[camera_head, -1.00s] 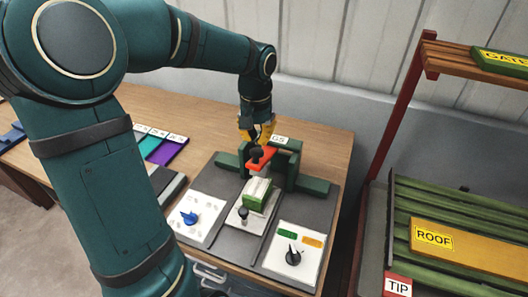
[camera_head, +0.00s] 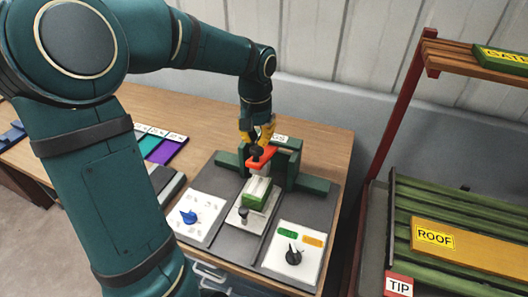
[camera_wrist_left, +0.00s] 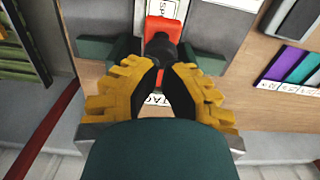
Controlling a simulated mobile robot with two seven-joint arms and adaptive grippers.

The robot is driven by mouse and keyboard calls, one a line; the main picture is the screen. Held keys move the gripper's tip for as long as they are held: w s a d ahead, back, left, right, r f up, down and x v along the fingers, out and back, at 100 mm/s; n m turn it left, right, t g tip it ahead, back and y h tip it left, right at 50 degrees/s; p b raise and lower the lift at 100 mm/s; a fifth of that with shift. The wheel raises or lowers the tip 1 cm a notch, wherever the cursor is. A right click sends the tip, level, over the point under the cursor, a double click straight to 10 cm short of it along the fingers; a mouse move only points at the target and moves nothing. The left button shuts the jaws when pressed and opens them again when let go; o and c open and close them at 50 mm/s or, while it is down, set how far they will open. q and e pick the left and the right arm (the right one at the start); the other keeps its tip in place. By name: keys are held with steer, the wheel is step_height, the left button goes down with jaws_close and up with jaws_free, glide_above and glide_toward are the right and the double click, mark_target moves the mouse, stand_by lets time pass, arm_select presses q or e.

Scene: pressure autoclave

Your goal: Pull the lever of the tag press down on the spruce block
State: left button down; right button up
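The tag press (camera_head: 287,160) is a green frame on a grey board, with a red lever (camera_head: 262,160) that ends in a black knob. The spruce block (camera_head: 256,196) is green and sits below the lever on the white plate, under the pale press head. My left gripper (camera_head: 257,144) reaches down from above to the lever. In the left wrist view, its yellow fingers with black pads converge at the black knob (camera_wrist_left: 160,48), with the red lever (camera_wrist_left: 164,28) beyond. The fingertips look shut on the knob, partly hidden by it. My right gripper is not in view.
White panels with a blue knob (camera_head: 189,217) and a black knob (camera_head: 293,257) flank the plate. Coloured strips (camera_head: 165,150) lie left on the wooden table. A red rack (camera_head: 380,150) and green slats with a yellow ROOF board (camera_head: 470,250) stand to the right.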

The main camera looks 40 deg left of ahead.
mark_target(257, 148)
arm_select(q)
steer(key=shift+f+b, duration=2.3)
steer(key=shift+f, duration=1.2)
steer(key=shift+r, duration=0.25)
step_height(257, 148, up, 9)
steer(key=p, duration=0.7)
steer(key=shift+f+p, duration=0.15)
steer(key=shift+p, duration=0.2)
